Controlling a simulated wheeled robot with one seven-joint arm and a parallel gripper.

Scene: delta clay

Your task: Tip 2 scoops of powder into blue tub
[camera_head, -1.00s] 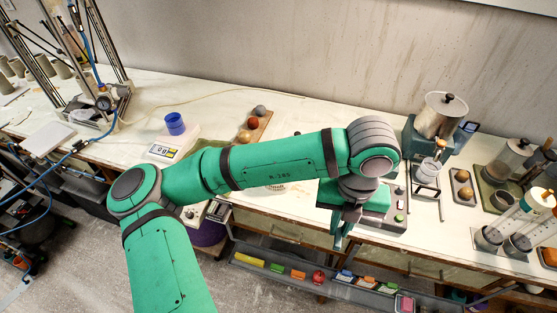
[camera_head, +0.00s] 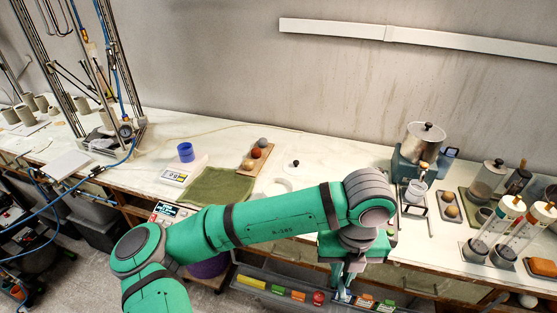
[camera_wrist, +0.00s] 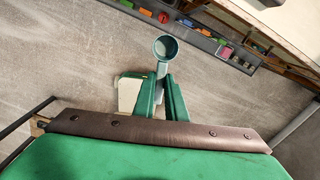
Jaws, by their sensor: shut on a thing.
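The blue tub (camera_head: 185,152) stands upright on a small white scale (camera_head: 174,176) on the left part of the bench. My gripper (camera_head: 347,272) is in front of the bench edge, well to the right of the tub. In the wrist view my gripper (camera_wrist: 161,88) is shut on the handle of a scoop (camera_wrist: 166,47). The scoop's round cup sticks out past the fingertips, over the floor. I cannot tell whether powder is in it. A round pale rim (camera_head: 278,183) on the bench is partly hidden by my arm. No loose powder is clearly visible.
A green mat (camera_head: 219,186) lies right of the scale. Beyond it are a wooden tray (camera_head: 246,168) of balls and a black-knobbed lid (camera_head: 294,164). A metal pot (camera_head: 423,145) and glass syringes stand at right. A rail of colored bins (camera_head: 275,290) runs below the bench edge.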

